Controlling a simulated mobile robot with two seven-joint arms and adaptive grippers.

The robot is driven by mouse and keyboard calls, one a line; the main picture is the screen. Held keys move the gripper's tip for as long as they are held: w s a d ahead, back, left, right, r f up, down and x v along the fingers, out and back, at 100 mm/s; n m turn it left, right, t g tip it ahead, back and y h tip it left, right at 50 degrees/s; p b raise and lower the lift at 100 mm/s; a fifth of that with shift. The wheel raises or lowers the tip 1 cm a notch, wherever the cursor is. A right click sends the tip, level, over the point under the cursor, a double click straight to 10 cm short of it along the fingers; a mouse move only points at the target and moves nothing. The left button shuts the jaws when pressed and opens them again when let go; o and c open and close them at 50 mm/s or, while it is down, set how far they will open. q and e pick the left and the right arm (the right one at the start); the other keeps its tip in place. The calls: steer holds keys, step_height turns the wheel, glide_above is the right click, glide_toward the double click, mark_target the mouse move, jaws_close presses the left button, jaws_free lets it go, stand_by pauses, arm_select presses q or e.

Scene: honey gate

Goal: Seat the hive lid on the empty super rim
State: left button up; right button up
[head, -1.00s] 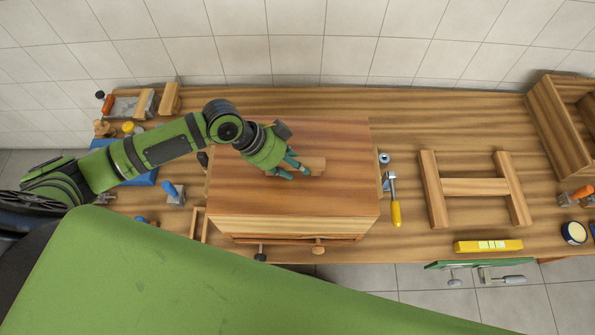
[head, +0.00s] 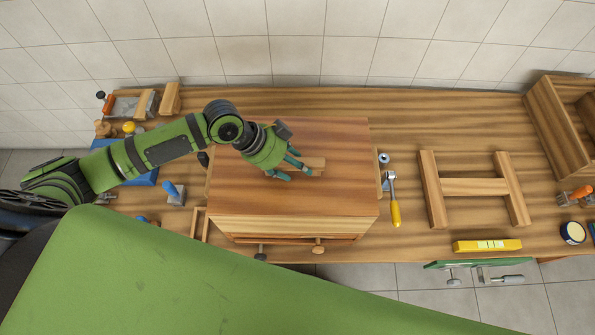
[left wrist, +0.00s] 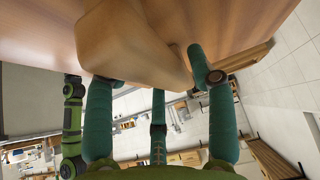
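The hive lid (head: 335,190) is a broad flat brown wooden board on top of the box. It looks level, and a pale wooden band (head: 295,225) shows beneath its front edge. A small wooden block handle (head: 318,163) stands on the lid; it fills the top of the left wrist view (left wrist: 130,45). My left gripper (head: 297,166) is at the handle's left end with its teal fingers spread. In the left wrist view its fingers (left wrist: 157,100) are apart around the handle's near end. The super rim under the lid is mostly hidden. My right gripper does not show.
A wrench with a yellow handle (head: 395,210) lies right of the box. Further right are an H-shaped wooden frame (head: 475,187), a yellow level (head: 487,246) and a wooden crate (head: 545,125). Small tools crowd the left end. The bench behind the box is clear.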

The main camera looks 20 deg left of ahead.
mark_target(284, 164)
arm_select(q)
steer(key=shift+p+v, duration=1.55)
steer(key=shift+v, duration=0.15)
steer(key=shift+a, duration=0.1)
steer(key=o, duration=0.6)
steer(key=shift+c, duration=0.2)
steer(key=shift+s+f, duration=0.15)
steer(key=o, duration=0.3)
steer(key=shift+o, duration=0.2)
